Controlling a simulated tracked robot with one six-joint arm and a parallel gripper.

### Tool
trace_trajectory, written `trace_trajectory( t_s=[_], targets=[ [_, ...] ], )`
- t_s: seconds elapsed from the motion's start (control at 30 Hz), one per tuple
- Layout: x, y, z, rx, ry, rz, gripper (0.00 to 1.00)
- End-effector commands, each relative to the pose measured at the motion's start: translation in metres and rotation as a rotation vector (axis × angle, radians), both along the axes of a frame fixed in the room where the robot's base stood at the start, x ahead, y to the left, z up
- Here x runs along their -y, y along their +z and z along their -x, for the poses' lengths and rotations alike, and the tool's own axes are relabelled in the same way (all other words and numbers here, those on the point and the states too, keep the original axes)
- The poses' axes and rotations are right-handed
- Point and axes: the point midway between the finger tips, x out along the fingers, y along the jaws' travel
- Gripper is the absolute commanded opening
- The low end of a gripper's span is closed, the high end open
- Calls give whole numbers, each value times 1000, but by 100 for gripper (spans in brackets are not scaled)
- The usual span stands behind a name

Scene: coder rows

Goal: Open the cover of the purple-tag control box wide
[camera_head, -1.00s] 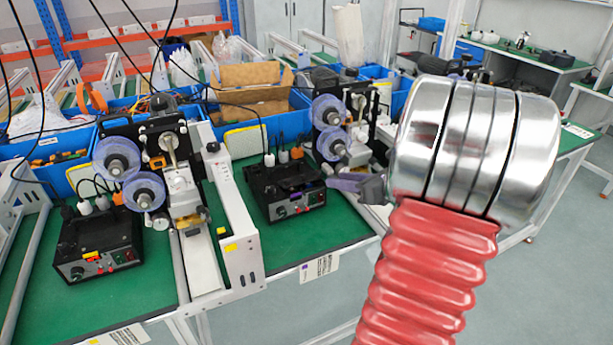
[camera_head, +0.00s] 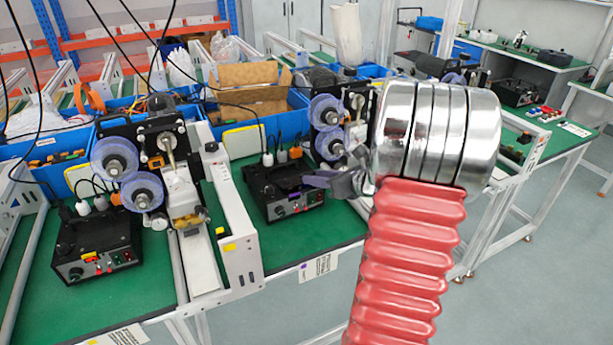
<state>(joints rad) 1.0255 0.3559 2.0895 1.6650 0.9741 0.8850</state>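The purple-tag control box (camera_head: 290,205) is black and stands on the green bench right of the middle white rail. A small purple mark (camera_head: 280,212) shows on its front, among knobs and lights. Its dark cover (camera_head: 280,180) appears to lie flat on top; its exact edge is hard to make out. My gripper (camera_head: 318,179) is dark grey and points left, its tip overlapping the box's upper right side in the picture. I cannot tell whether it touches the cover. Its fingers are seen edge-on, so their gap is unclear.
A similar box with a yellow tag (camera_head: 95,245) stands at left. Spool machines (camera_head: 150,165) and another (camera_head: 330,125) stand beside the boxes. A white rail (camera_head: 235,215) runs left of the purple-tag box. Blue bins (camera_head: 290,115) and hanging cables lie behind.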

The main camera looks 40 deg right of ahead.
Motion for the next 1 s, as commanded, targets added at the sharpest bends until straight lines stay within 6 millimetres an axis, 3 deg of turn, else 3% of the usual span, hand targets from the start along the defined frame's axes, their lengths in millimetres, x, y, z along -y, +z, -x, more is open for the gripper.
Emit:
trace_trajectory(
  t_s=[0.3, 0.7, 1.0],
  targets=[
    [-4, -16, -40, 0, 3, 1, 31],
    [-4, -19, -48, 0, 2, 1, 31],
    [-5, -19, -48, 0, 2, 1, 12]
  ],
)
